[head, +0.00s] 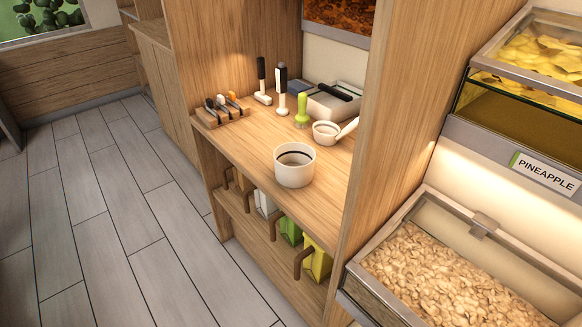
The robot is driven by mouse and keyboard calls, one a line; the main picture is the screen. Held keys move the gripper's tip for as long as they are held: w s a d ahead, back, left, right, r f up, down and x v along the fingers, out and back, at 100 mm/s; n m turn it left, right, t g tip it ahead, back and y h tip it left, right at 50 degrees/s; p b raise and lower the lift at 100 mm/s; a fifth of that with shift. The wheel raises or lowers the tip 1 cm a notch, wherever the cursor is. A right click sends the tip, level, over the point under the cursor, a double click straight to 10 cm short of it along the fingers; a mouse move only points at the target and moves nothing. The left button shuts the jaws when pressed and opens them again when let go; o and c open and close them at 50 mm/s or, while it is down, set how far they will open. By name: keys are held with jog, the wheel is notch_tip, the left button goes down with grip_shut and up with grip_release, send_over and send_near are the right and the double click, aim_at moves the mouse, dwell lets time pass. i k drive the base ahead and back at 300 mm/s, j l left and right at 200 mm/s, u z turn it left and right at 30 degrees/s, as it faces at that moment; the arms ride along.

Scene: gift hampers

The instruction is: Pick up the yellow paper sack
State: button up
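The yellow paper sack (317,262) stands on the lower shelf under the wooden counter, at the right end of a row of sacks. A brown hook-shaped piece stands in front of it and covers part of it. Its top is partly hidden by the counter above. Beside it on the left is a green sack (290,230), then a white sack (265,203). My gripper is not in view.
The counter (245,140) holds a white pot (294,165), a small white pan (326,132) and several utensils. Food bins (450,280) stand to the right behind a wooden partition (400,110). The tiled floor (110,210) to the left is clear.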

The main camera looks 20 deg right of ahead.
aim_at(318, 264)
jog(key=j+z, duration=0.1)
jog(key=z, duration=1.1)
jog(key=j+z, duration=0.75)
jog(key=j, duration=0.15)
jog(key=j+z, duration=0.1)
jog(key=j, duration=0.35)
jog(key=k+j+z, duration=0.1)
jog(key=j, duration=0.35)
jog(key=j+z, duration=0.1)
jog(key=j, duration=0.35)
jog(key=k+j+z, duration=0.1)
jog(key=j, duration=0.3)
jog(key=k+j+z, duration=0.1)
jog(key=j, duration=0.35)
jog(key=k+j+z, duration=0.1)
jog(key=j, duration=0.3)
jog(key=k+j+z, duration=0.1)
jog(key=j, duration=0.3)
jog(key=k+j+u, duration=0.25)
jog(key=i+j, duration=0.05)
jog(key=i, duration=0.05)
